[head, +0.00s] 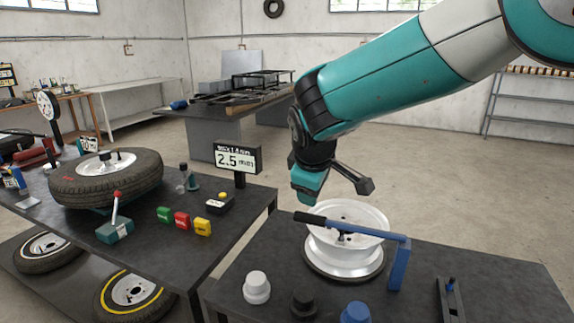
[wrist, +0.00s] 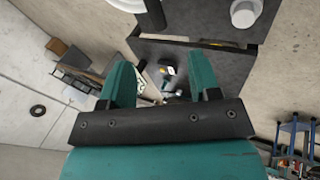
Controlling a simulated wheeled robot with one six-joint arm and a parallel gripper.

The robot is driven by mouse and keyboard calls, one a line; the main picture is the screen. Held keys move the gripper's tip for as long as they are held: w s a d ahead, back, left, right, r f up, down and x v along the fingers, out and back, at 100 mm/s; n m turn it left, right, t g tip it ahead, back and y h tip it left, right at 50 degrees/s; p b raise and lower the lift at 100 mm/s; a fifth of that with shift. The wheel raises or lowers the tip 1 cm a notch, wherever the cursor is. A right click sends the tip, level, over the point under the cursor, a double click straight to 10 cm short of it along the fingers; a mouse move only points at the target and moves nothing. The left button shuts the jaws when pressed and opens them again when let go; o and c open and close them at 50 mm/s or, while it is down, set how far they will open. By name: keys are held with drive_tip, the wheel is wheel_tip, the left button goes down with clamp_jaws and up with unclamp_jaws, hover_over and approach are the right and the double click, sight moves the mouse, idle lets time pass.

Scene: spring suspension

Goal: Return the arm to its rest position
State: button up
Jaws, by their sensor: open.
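My teal arm (head: 400,75) reaches in from the upper right of the head view. My gripper (head: 336,190) hangs in the air close to the white wheel rim (head: 345,250) on the right-hand bench, just above and behind it in the picture. Its two fingers are spread apart. In the wrist view my gripper (wrist: 160,68) shows both teal fingers wide apart, with no object held between them; only distant benches and floor show there.
A blue lever with a black handle (head: 345,226) crosses the rim. White (head: 257,288), black and blue (head: 356,313) knobs stand at the bench front. The left bench holds a tyre (head: 140,185), a red-knobbed lever box (head: 115,230), coloured blocks (head: 182,220) and a display (head: 237,158). Open floor lies behind.

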drive_tip(key=s+d+m+g+y, duration=0.2)
drive_tip(key=s+d, duration=0.1)
drive_tip(key=s, duration=1.2)
drive_tip(key=s+d+r+m+g+y, duration=0.1)
drive_tip(key=s+d+m+g+y, duration=0.1)
drive_tip(key=s, duration=1.4)
drive_tip(key=shift+d+r+m+g+y, duration=0.25)
drive_tip(key=shift+d+m+g+y, duration=0.2)
drive_tip(key=shift+g+y, duration=0.3)
drive_tip(key=shift+c, duration=0.2)
